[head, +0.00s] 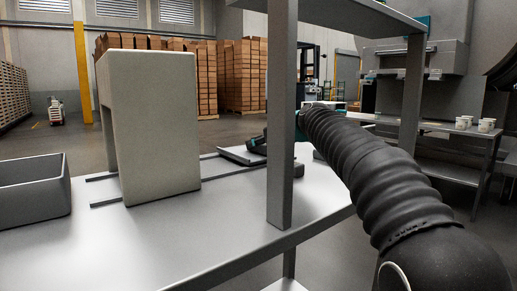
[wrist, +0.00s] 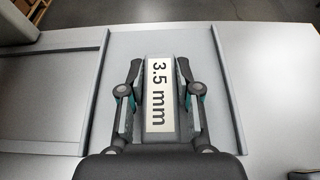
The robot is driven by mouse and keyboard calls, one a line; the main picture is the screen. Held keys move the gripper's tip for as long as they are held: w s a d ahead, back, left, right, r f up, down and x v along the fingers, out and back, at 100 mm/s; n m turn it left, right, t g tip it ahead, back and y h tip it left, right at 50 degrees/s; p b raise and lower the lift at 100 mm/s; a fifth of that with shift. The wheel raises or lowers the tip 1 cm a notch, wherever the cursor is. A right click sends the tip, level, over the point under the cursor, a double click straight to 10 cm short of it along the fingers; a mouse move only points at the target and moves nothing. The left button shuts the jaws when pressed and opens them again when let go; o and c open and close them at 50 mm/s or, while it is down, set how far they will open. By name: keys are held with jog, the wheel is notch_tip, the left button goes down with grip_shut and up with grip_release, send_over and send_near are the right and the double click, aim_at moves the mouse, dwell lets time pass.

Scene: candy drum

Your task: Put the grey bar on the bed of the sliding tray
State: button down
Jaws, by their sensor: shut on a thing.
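The grey bar (wrist: 160,56) carries a white label reading "3.5 mm". In the wrist view it lies lengthwise between the two fingers of my gripper (wrist: 159,72), which is shut on it. Around and below it is the pale bed of the sliding tray (wrist: 120,48), with a raised rim on the left and right. The bar is over the bed between these rims; I cannot tell whether it touches the bed. In the head view my gripper (head: 257,144) is low over the tray (head: 236,156), and the bar cannot be made out there.
A tall beige block-like housing (head: 160,130) stands on the metal table (head: 120,240), over the rails (head: 105,204) left of the tray. A grey open bin (head: 35,195) sits at the far left. A shelf post (head: 282,120) rises in front of my gripper. The table front is clear.

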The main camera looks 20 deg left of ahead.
jog(key=shift+f, duration=0.1)
jog(key=c, duration=0.8)
grip_release()
jog(key=v, duration=1.2)
jog(key=shift+d, duration=0.1)
